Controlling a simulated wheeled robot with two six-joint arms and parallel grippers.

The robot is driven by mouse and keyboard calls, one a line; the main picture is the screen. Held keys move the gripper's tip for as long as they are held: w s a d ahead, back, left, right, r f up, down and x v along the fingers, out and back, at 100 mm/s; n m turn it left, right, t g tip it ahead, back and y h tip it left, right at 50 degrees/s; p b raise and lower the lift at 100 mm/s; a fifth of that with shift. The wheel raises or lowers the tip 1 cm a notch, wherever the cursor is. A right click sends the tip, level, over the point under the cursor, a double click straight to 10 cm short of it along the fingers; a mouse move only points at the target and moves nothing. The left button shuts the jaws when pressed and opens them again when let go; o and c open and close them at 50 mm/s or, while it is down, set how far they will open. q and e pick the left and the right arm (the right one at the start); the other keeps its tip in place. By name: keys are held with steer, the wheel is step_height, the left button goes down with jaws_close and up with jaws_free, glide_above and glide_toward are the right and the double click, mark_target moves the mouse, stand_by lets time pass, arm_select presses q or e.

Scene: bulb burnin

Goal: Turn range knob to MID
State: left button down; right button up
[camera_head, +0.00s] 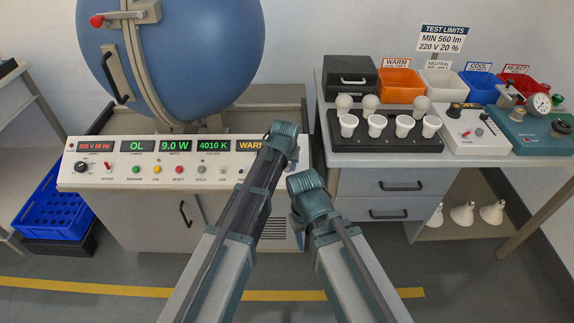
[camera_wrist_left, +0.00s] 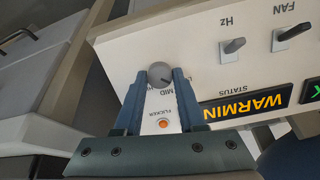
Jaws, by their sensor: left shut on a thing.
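The range knob (camera_wrist_left: 160,74) is a round grey knob near the edge of the white panel in the left wrist view. A small dark mark shows on its lower right side, and the upside-down word MID is printed just below it. My left gripper (camera_wrist_left: 161,76) is shut on the knob, one blue finger on each side. In the head view my left gripper (camera_head: 284,138) is at the right end of the console (camera_head: 110,171), and its arm hides the knob. My right arm's end (camera_head: 305,183) is in front of the cabinet, right of the left arm; its fingers are hidden.
Close to the left gripper are a lit orange FLICKER button (camera_wrist_left: 164,124), the amber display (camera_wrist_left: 247,105) and two toggle switches (camera_wrist_left: 233,46). A large blue sphere (camera_head: 170,50) stands behind the console. A bench with a bulb rack (camera_head: 343,143) stands to the right.

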arm_select(q)
steer(key=m, duration=0.5)
steer(key=shift+d, duration=0.1)
steer(key=shift+m+y, duration=0.4)
steer(key=shift+m, duration=1.6)
steer(key=shift+s+m, duration=0.1)
steer(key=shift+m, duration=0.2)
steer(key=c, duration=0.5)
jaws_free()
steer(key=p+v, duration=1.2)
steer(key=v, duration=0.1)
steer(key=shift+r+p, duration=0.3)
steer(key=shift+r, duration=0.05)
